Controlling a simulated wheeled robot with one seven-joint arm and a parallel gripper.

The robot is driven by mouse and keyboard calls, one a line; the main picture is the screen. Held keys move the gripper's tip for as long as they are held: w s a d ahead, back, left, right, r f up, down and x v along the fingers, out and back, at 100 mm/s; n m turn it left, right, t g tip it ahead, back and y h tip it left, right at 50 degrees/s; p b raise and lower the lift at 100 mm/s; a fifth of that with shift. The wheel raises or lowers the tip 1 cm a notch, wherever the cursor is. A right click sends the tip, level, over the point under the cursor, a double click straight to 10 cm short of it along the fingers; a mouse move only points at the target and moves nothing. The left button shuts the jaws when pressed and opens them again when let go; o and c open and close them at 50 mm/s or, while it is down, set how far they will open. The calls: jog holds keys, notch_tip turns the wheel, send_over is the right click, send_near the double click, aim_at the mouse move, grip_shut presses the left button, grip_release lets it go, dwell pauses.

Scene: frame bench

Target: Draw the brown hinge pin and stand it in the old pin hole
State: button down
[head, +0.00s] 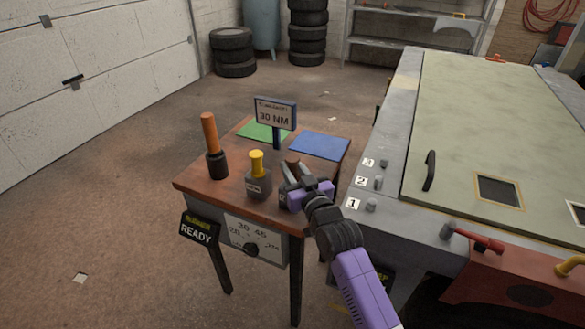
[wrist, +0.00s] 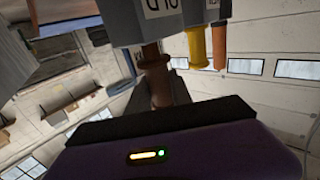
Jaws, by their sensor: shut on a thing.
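The brown hinge pin (head: 292,160) is upright at the front right of the small wooden table. My gripper (head: 291,173) is shut on it. In the wrist view the brown pin (wrist: 153,78) runs between my fingers (wrist: 157,95) to a grey block (wrist: 150,22) whose upside-down label appears to read OLD. The pin's end meets the block; how deep it sits in the hole is hidden. In the head view my gripper covers most of that block.
A yellow pin (head: 257,163) stands in a grey block just left of my gripper. An orange-handled tool (head: 209,135) stands farther left. A 30 NM sign (head: 275,114), green pad (head: 262,131) and blue pad (head: 319,145) are behind. The numbered bench (head: 405,130) is close right.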

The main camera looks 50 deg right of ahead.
jog(key=shift+f+b, duration=0.75)
jog(key=shift+f, duration=0.2)
jog(key=c, duration=1.1)
grip_release()
jog(key=shift+o, duration=0.2)
notch_tip(320, 180, up, 20)
